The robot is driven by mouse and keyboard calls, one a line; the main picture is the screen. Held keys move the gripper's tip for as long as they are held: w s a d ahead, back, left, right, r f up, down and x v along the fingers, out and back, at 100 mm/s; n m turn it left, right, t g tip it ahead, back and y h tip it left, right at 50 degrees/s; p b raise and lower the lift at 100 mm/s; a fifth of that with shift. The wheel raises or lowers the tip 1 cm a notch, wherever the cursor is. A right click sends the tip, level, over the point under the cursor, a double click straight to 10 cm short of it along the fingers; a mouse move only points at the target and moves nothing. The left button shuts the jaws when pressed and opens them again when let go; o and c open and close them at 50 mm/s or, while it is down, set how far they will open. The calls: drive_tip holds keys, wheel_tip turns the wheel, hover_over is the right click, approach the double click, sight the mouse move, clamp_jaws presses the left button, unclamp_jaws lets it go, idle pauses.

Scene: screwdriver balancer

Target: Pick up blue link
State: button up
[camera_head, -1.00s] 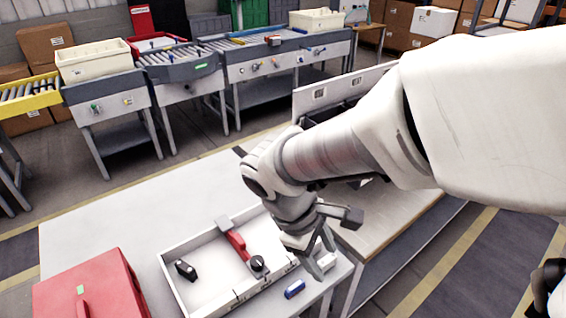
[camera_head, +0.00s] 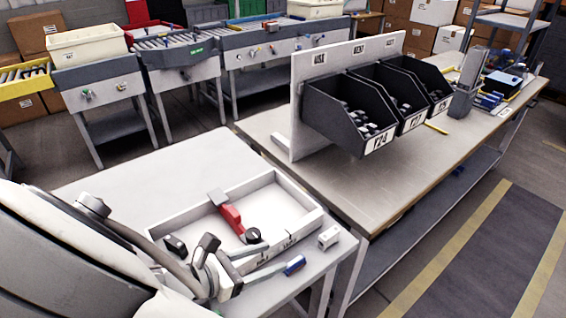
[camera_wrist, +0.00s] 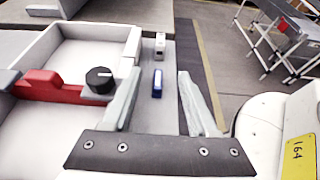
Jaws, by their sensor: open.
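The blue link (camera_head: 294,265) is a small blue block lying on the white table near its right edge, outside the white tray. In the wrist view the blue link (camera_wrist: 157,84) lies ahead of and between my fingers, apart from both. My gripper (camera_head: 255,264) is open and empty, left of the link in the head view. My gripper's two fingers (camera_wrist: 160,105) point toward the link in the wrist view.
A white tray (camera_head: 313,217) holds a red-handled tool (camera_head: 232,217) and black knobs. A small white block (camera_head: 329,237) lies beyond the link; it also shows in the wrist view (camera_wrist: 160,46).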

drive_tip(key=b, duration=0.2)
approach(290, 264)
drive_tip(key=x, duration=0.3)
drive_tip(key=shift+d+f, duration=0.1)
drive_tip(key=shift+f, duration=0.15)
drive_tip(key=shift+x, duration=0.95)
drive_tip(key=shift+b+x, duration=0.6)
drive_tip(key=shift+x, duration=2.1)
drive_tip(key=shift+r, duration=0.15)
clamp_jaws()
